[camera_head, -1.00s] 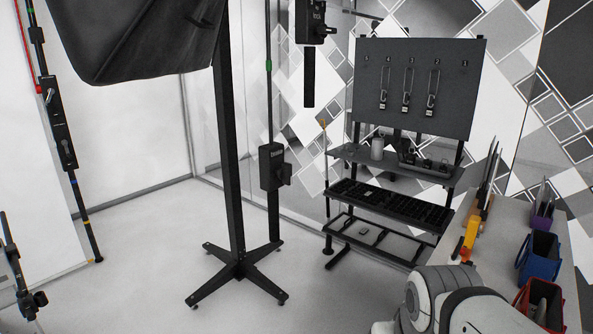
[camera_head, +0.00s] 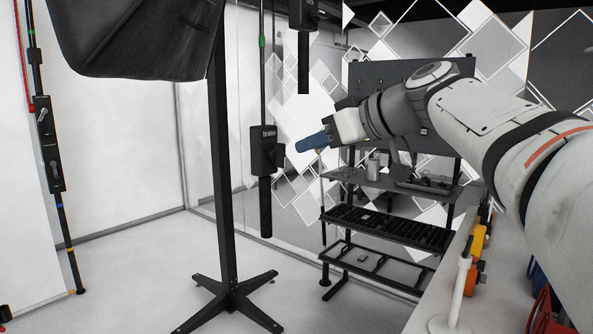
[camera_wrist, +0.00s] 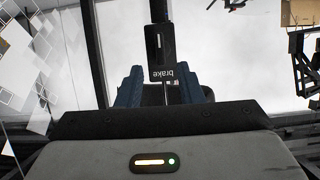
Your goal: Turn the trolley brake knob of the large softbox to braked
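The large softbox (camera_head: 140,35) hangs at the upper left on a black stand. A black box labelled "brake" (camera_head: 263,148) is on a thin pole just right of the stand, with its dark knob (camera_head: 279,157) on the right side. My gripper (camera_head: 311,142) has blue fingers and points left at the knob, with a small gap seen in the head view. In the wrist view the brake box (camera_wrist: 162,58) appears upside down, ahead of my gripper (camera_wrist: 163,90). The two blue fingers are apart, empty. The knob's setting cannot be read; it is partly hidden in the wrist view.
The stand's black pole (camera_head: 222,190) and spread feet are left of the brake box. Another dark box (camera_head: 302,14) hangs above my gripper. A shelf rack (camera_head: 385,225) stands below my arm. A control pole (camera_head: 48,145) is at far left. Open floor lies in front.

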